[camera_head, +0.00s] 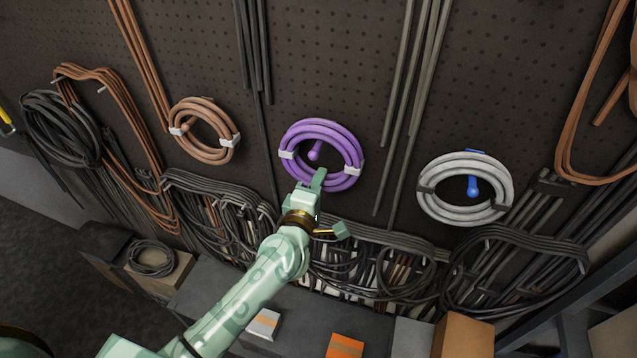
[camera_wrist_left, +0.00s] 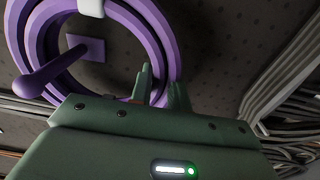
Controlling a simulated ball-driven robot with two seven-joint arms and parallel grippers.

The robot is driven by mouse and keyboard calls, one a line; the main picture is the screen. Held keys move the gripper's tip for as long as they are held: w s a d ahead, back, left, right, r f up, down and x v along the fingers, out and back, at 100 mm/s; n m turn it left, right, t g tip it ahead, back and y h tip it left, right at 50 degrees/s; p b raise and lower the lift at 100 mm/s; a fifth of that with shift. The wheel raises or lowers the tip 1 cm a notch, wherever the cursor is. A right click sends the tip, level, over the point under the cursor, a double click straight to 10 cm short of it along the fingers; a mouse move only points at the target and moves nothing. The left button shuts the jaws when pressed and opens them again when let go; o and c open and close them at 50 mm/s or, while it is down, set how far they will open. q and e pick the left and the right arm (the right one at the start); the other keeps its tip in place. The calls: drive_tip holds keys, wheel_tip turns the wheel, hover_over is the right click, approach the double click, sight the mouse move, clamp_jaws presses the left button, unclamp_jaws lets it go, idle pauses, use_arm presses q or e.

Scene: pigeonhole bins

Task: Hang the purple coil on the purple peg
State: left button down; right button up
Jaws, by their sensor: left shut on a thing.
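The purple coil (camera_head: 345,141) is a round bundle with white ties, upright in front of the pegboard. The purple peg (camera_head: 314,151) shows inside the coil's opening. In the left wrist view the peg (camera_wrist_left: 48,74) sticks out from its square plate through the ring of the coil (camera_wrist_left: 150,25). Whether the coil rests on the peg cannot be told. My left gripper (camera_head: 319,181) is at the coil's lower edge, shut on it; its fingers (camera_wrist_left: 162,84) also show in the left wrist view. My right gripper is not in view.
A brown coil (camera_head: 205,112) hangs to the left and a white-grey coil (camera_head: 440,166) surrounds a blue peg (camera_head: 472,186) to the right. Cable bundles line the board below. Boxes, one orange (camera_head: 345,346), stand on the grey bench at the bottom.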

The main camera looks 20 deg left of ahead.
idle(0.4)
use_arm(q)
drive_tip(key=c, duration=0.9)
unclamp_jaws()
drive_tip(key=shift+c, duration=0.2)
drive_tip(key=s+p, duration=0.1)
drive_tip(key=s, duration=0.6)
drive_tip(key=shift+a, duration=0.1)
drive_tip(key=s+b, duration=0.3)
drive_tip(key=s, duration=1.3)
drive_tip(key=shift+s+a, duration=0.2)
drive_tip(key=shift+a, duration=0.1)
